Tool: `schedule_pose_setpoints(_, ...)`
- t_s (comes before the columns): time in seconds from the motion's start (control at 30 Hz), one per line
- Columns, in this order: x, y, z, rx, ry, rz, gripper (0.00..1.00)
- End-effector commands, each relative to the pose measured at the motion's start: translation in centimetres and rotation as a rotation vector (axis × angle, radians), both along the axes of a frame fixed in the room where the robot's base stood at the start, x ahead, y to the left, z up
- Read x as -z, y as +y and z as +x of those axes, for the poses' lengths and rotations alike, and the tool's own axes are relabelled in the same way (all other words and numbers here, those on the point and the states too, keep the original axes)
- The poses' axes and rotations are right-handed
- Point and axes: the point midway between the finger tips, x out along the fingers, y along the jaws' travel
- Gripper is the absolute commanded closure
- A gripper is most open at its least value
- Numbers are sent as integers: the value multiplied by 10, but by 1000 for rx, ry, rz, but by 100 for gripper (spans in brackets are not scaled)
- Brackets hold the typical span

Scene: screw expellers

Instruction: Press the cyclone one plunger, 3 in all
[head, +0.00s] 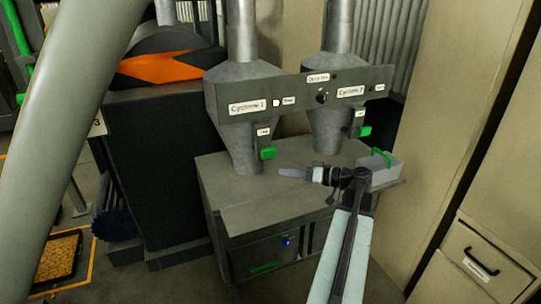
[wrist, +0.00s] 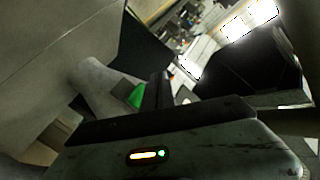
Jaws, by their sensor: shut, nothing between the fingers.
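The grey metal cone of cyclone one (head: 243,135) stands on a cabinet top in the head view. Its panel carries a label "Cyclone 1" (head: 247,107) with a small white spot (head: 276,102) beside it. A green block (head: 268,153) sits under a small label plate at the cone's right side; I cannot tell for sure whether it is the plunger. A green piece (wrist: 137,96) also shows beside a grey cone in the wrist view. My gripper (head: 281,171) is shut and empty, pointing left, just below and right of the green block, apparently apart from it.
Cyclone 2's cone (head: 328,130) stands to the right with its own green block (head: 364,131). A grey box with a green handle (head: 382,158) is behind my wrist. The cabinet top (head: 240,200) is bare at front left. A tall tan cabinet (head: 450,110) bounds the right.

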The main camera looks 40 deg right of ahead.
Motion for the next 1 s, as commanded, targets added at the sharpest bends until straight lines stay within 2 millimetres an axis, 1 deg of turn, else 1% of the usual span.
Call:
schedule_pose_setpoints(0.17, 0, -1, 1, 0, 1, 1, 100)
schedule_pose_setpoints(0.37, 0, -6, 13, 0, 2, 0, 100)
schedule_pose_setpoints(0.8, 1, -30, 69, 0, 3, 1, 100)
schedule_pose_setpoints(0.9, 1, -33, 78, 0, 3, 1, 100)
schedule_pose_setpoints(1.0, 1, -34, 81, 1, 3, 1, 100)
